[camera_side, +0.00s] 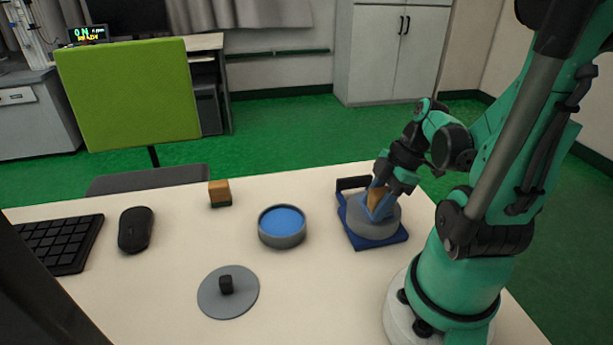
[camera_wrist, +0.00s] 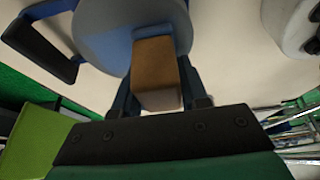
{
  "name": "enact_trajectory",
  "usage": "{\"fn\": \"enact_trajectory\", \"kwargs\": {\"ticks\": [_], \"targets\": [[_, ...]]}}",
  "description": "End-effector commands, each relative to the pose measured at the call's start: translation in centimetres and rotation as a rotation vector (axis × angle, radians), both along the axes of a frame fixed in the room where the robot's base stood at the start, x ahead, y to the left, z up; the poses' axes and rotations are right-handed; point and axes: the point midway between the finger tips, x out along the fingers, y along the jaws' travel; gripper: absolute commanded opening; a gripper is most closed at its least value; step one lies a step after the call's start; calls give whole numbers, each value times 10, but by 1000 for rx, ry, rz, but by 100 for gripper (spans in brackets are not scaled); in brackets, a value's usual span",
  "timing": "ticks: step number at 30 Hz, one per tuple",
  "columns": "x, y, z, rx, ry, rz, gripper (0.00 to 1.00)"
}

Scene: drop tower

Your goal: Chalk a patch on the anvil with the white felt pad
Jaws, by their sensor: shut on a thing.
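My gripper (camera_side: 381,201) is shut on a wooden block (camera_wrist: 157,75), held with one end at the top of the grey round anvil (camera_side: 372,226). The block looks like the handle of the felt pad; no white felt shows. A blue strip lies where the block meets the anvil (camera_wrist: 100,35) in the wrist view; I cannot tell whether it is on the pad or the anvil. The anvil sits on a blue base (camera_side: 390,240). A round grey tin (camera_side: 282,240) filled with blue stands open to its left.
A grey lid (camera_side: 228,303) with a black knob lies in front of the tin. A mouse (camera_side: 135,230) and keyboard (camera_side: 60,243) are at left. A dark bracket (camera_side: 352,183) rises behind the anvil.

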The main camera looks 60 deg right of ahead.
Motion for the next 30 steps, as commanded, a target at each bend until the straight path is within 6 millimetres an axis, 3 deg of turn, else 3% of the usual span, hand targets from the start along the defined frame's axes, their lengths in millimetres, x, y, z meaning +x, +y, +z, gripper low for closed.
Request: {"fn": "enact_trajectory", "kwargs": {"ticks": [19,30], "targets": [[42,-41,0,1,-1,0,0],[15,-15,0,0,0,-1,0]]}}
